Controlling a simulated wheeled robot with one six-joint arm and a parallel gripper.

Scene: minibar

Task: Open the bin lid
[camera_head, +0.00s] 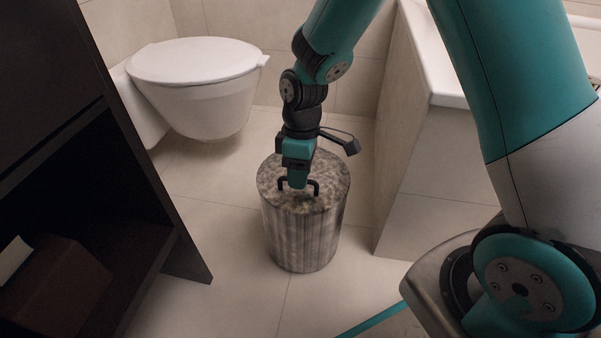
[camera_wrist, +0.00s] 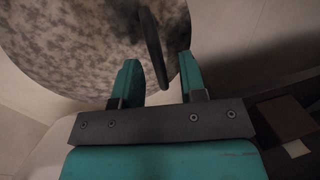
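The bin (camera_head: 302,235) is a round, mottled grey-brown cylinder standing upright on the tiled floor. Its flat lid (camera_head: 335,180) lies on top, and it fills the upper left of the wrist view (camera_wrist: 85,45). A dark arched handle (camera_head: 315,186) stands up from the lid; it also shows in the wrist view (camera_wrist: 153,48). My gripper (camera_head: 298,186) points down over the lid at the handle. In the wrist view its two teal fingers (camera_wrist: 160,78) are apart, with the handle's bar between them. I see a gap between the fingers and the bar.
A white wall-hung toilet (camera_head: 195,85) is behind on the left. A dark cabinet (camera_head: 80,190) with an open shelf stands at the left. A tiled bathtub surround (camera_head: 425,160) is close on the bin's right. Floor in front is clear.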

